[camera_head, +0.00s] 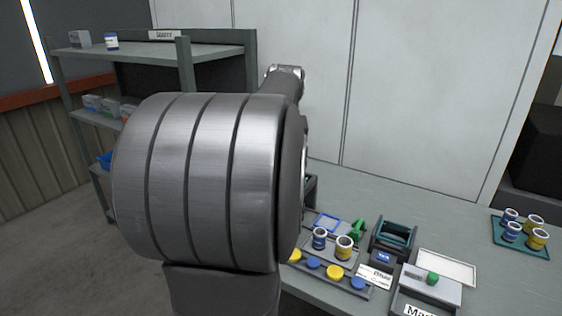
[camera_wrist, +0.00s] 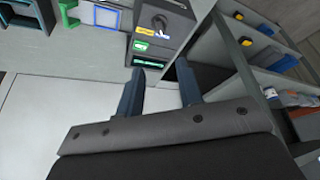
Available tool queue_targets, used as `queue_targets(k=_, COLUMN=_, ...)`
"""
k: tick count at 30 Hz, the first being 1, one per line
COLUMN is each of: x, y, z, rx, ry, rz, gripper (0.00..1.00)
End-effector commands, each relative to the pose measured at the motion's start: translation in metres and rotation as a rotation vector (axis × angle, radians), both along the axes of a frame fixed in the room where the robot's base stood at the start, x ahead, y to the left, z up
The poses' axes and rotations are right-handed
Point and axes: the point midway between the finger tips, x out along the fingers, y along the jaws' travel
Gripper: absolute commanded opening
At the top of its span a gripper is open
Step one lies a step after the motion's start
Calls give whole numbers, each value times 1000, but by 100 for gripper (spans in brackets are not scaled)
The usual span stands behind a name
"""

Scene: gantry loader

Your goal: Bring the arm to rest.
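My arm (camera_head: 210,180) fills the middle of the head view as a large ribbed metal link, with a slimmer link reaching up behind it. My gripper is hidden in the head view. In the wrist view my gripper (camera_wrist: 160,69) shows two dark blue fingers standing apart, with nothing between them. Beyond the fingertips is a grey box (camera_wrist: 165,27) with a dark knob and yellow, blue and green labels. Whether the fingers touch the box is hard to tell, but a gap seems to lie between them.
A grey shelf unit (camera_head: 125,49) stands left in the head view; shelving (camera_wrist: 250,75) is also close right in the wrist view. The bench (camera_head: 450,219) carries jars, coloured caps and a dark holder (camera_head: 393,238). A teal tray (camera_head: 507,240) with several jars sits far right.

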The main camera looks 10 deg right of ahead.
Motion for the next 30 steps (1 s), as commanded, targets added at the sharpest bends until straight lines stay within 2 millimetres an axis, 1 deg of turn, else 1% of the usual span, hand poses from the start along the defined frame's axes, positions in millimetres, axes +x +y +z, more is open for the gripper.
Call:
queue_targets(k=3, x=-1, y=0, z=3, rx=0, ry=-1, rz=0, gripper=34)
queue_targets(k=10, x=-1, y=0, z=3, rx=0, ry=-1, rz=0, gripper=34)
queue_targets(k=14, x=1, y=0, z=-2, rx=0, ry=1, rz=0, gripper=34)
queue_targets(k=17, x=5, y=-1, z=-12, rx=0, ry=2, rz=0, gripper=34)
queue_targets(k=20, x=11, y=-2, z=-27, rx=1, ry=3, rz=0, gripper=34)
queue_targets(k=30, x=36, y=-5, z=-90, rx=2, ry=4, rz=0, gripper=34)
